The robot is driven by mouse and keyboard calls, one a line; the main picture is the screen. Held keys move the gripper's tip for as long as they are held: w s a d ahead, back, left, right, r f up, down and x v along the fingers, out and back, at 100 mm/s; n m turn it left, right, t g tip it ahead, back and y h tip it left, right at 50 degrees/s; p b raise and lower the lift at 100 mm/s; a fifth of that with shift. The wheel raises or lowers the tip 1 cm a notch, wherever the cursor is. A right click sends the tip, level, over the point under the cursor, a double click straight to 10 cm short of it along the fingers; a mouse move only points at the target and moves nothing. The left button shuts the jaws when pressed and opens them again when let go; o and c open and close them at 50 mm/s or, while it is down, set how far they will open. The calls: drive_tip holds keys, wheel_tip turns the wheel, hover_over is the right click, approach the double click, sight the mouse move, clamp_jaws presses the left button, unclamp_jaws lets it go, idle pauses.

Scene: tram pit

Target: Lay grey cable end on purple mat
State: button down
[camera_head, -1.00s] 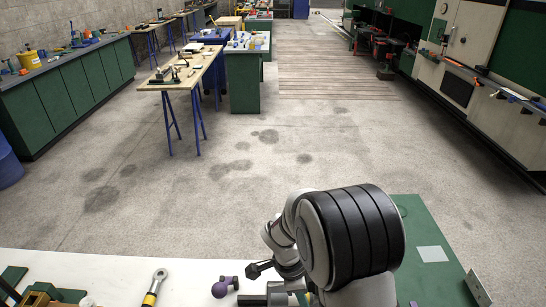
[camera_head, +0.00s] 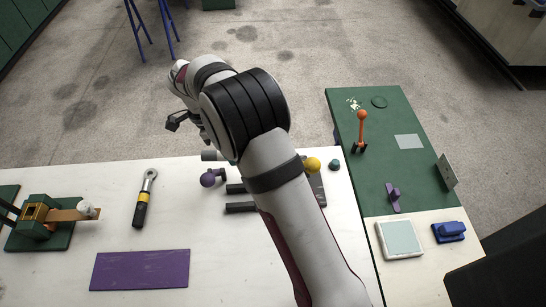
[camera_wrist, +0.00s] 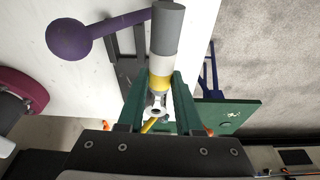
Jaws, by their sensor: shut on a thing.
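The purple mat (camera_head: 140,270) lies flat and bare on the white table, front left in the head view. My gripper (camera_wrist: 158,88) has its green fingers shut on the grey cable end (camera_wrist: 168,30) in the wrist view. This is a grey cylinder with white and yellow bands and a metal tip between the fingers. In the head view the grey cable end (camera_head: 209,155) shows beside my arm, near the table's back edge, right of and well behind the mat. My arm hides most of the gripper there.
A purple ball-ended lever (camera_head: 208,179) stands close to the cable end. A yellow-banded ring tool (camera_head: 144,200) lies behind the mat. The green board (camera_head: 375,150) at right carries an orange-topped lever (camera_head: 361,130).

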drive_tip(key=a+r, duration=0.2)
drive_tip(key=a, duration=1)
hover_over(139, 270)
drive_tip(key=a, duration=0.1)
drive_tip(key=a+x, duration=0.1)
drive_tip(key=x, duration=0.2)
drive_tip(key=shift+d+r+n, duration=0.1)
drive_tip(key=shift+d+n, duration=0.05)
drive_tip(key=shift+n, duration=0.25)
drive_tip(key=shift+w+f, duration=0.1)
drive_tip(key=shift+f, duration=3.85)
drive_tip(key=shift+f, duration=0.55)
drive_tip(key=c, duration=0.5)
unclamp_jaws()
